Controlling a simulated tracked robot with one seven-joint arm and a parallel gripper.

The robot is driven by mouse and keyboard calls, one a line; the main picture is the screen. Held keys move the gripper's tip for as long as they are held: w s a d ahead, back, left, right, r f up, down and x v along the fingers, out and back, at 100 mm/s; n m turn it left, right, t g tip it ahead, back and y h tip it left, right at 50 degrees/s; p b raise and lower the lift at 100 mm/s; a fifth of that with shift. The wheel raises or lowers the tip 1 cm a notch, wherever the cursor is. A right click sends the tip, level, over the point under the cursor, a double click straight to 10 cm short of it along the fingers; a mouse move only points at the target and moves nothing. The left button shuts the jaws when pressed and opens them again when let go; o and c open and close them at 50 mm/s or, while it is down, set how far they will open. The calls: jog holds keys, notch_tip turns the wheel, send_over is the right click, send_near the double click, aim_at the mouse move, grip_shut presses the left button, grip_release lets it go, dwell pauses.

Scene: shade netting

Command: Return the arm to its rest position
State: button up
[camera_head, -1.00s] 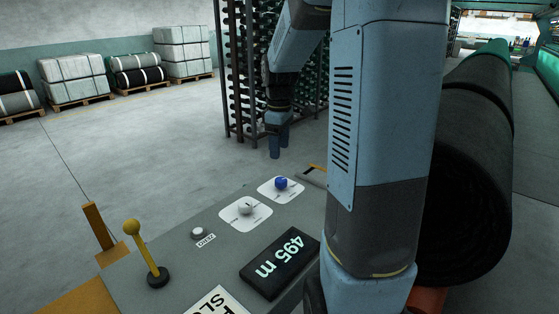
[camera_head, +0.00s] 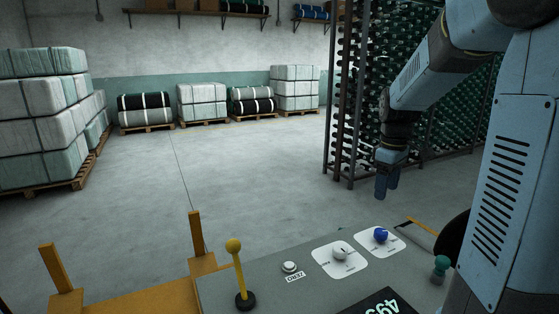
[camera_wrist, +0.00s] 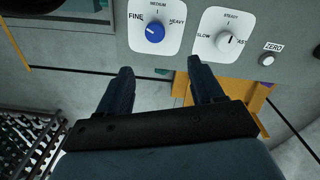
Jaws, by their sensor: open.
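My gripper (camera_head: 386,186) hangs fingers-down beyond the far edge of the grey control panel (camera_head: 300,305), apart from it. In the wrist view my gripper (camera_wrist: 160,85) shows two dark fingers spread apart with nothing between them. The panel carries a blue knob (camera_head: 381,235) on a white plate marked FINE, MEDIUM, HEAVY; its pointer is toward upper left in the wrist view. Beside it is a grey-white knob (camera_head: 340,254) on a plate with SLOW and STEADY. A ZERO button (camera_head: 290,267) and a yellow-topped lever (camera_head: 236,247) stand to the left.
A rack of dark bobbins (camera_head: 365,110) stands behind my gripper. A teal-topped knob (camera_head: 441,265) is at the panel's right. Yellow posts (camera_head: 201,235) rise at the panel's left. Wrapped bales (camera_head: 40,120) stand on pallets at the far left. The floor between is clear.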

jog(key=s+a+r+m+t, duration=0.2)
jog(key=s+a+r+m, duration=0.1)
jog(key=s, duration=0.7)
jog(key=s+a+r+m+t, duration=0.3)
jog(key=s+a+m, duration=0.2)
jog(key=s, duration=0.6)
jog(key=shift+a+r, duration=0.2)
jog(key=shift+a, duration=0.55)
dwell(0.6)
